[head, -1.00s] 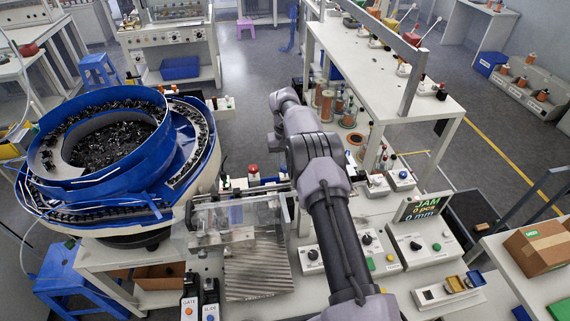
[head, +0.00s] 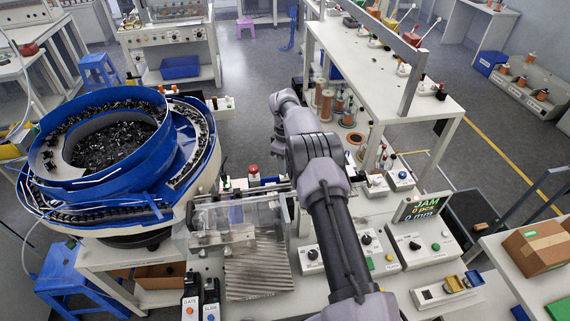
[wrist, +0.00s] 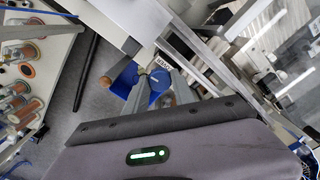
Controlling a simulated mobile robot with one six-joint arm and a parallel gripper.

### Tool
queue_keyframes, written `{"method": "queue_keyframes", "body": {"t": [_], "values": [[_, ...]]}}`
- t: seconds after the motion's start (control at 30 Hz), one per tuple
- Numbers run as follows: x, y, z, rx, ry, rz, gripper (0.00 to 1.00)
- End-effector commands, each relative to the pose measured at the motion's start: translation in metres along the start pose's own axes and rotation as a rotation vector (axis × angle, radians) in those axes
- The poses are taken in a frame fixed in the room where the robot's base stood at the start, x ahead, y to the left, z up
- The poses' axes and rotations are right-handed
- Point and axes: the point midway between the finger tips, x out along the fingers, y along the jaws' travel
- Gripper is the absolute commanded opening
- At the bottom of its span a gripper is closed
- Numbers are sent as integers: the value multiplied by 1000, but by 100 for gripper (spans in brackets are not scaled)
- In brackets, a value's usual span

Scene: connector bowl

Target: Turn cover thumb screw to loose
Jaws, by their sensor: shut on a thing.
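The cover thumb screw (wrist: 158,76) shows in the wrist view as a round blue knob with a pale line across its face. My gripper (wrist: 157,82) is shut on it, with one grey finger on either side. A small white label with dark letters (wrist: 162,60) sits just beyond the knob. In the head view the clear cover (head: 243,214) lies over the track right of the bowl feeder. My arm hides the gripper's fingertips and the thumb screw there. I cannot tell from the knob how loose the screw is.
The blue bowl feeder (head: 75,183) full of dark parts stands left of the cover. A ribbed metal plate (head: 258,272) lies in front of the cover.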

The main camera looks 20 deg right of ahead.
Motion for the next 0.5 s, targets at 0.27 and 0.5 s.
{"method": "queue_keyframes", "body": {"t": [0.27,0.5], "values": [[-2,1,-1,-258,2,2,0],[-2,1,-1,-485,2,3,0]]}}
